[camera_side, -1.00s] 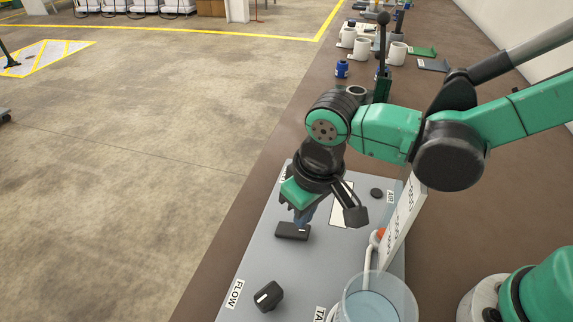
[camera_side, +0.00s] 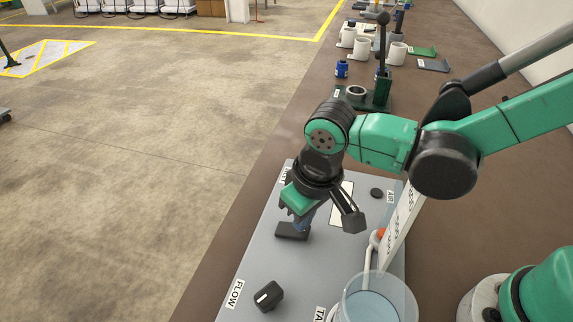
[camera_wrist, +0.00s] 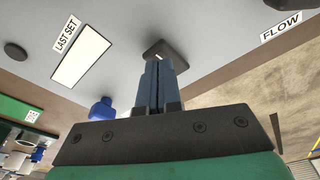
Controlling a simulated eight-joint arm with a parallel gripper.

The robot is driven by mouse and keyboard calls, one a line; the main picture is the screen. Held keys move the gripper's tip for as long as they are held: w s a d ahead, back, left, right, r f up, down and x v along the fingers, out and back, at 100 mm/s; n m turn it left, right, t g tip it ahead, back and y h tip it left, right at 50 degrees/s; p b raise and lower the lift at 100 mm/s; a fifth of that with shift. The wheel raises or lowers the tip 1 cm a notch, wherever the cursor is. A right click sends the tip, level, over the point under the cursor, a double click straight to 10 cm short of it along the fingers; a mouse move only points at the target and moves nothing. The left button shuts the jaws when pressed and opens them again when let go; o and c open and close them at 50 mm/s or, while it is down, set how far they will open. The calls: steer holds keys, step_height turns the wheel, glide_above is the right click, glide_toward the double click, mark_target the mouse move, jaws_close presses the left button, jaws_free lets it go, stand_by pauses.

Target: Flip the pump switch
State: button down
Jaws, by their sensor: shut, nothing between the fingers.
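The pump switch appears to be the flat dark rocker plate (camera_side: 291,232) on the grey panel (camera_side: 262,262); its own label cannot be read. In the wrist view the dark plate (camera_wrist: 166,50) lies just beyond my fingertips. My gripper (camera_side: 302,226) points down at the plate with its blue fingers together and nothing between them. In the wrist view the fingers (camera_wrist: 160,68) overlap the plate's near part. The fingers hide part of the switch, and I cannot tell whether they touch it.
A black FLOW knob (camera_side: 268,296) is near the panel's front. A clear beaker of liquid (camera_side: 377,304) stands at the lower right. A round black AIR button (camera_side: 376,193) and a white card (camera_side: 342,204) are behind. A green lever press (camera_side: 382,88) stands farther back.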

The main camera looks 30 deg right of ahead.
mark_target(303, 233)
steer(key=shift+f, duration=2)
stand_by(0.8)
steer(key=shift+r, duration=3.5)
